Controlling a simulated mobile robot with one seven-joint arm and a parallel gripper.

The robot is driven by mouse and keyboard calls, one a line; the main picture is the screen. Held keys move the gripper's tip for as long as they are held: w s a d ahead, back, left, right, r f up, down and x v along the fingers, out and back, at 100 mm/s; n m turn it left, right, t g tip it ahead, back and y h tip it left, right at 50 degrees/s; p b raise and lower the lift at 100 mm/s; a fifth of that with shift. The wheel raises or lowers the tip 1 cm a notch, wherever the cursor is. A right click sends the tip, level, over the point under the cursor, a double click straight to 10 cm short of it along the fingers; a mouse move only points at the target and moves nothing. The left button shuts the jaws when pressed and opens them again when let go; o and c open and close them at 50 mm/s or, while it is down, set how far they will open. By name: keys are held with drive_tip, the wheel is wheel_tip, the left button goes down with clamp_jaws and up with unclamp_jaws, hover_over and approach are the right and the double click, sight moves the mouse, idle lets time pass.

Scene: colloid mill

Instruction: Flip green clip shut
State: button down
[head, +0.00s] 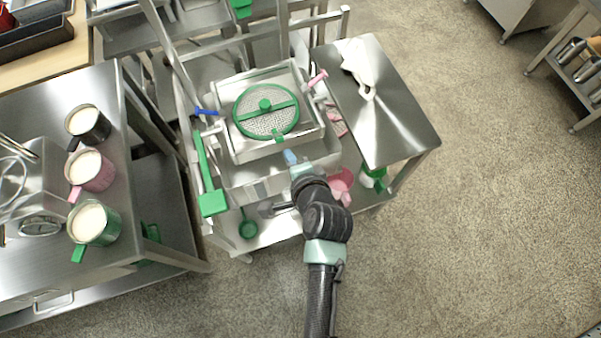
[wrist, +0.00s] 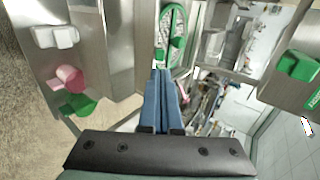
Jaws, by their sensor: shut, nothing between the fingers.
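The green clip (head: 279,136) is a small green tab at the front rim of the round green-framed sieve (head: 252,122). Whether it is open or shut is hard to tell. My gripper (head: 290,156) is shut and empty just in front of it, with blue fingertips close to the clip. In the wrist view my gripper (wrist: 160,75) points toward the green-framed sieve (wrist: 177,22), and a green piece that looks like the clip (wrist: 159,56) lies right at its tips. Contact cannot be told.
A blue clip (head: 205,111) sticks out at the sieve's left and a pink clip (head: 317,79) at its upper right. A long green-ended lever (head: 212,203) stands at the left. Several filled mugs (head: 95,222) stand on the left table. A white cloth (head: 358,64) lies on the right table.

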drive_tip(key=shift+v, duration=2.95)
drive_tip(key=shift+r, duration=0.15)
drive_tip(key=shift+w, duration=0.15)
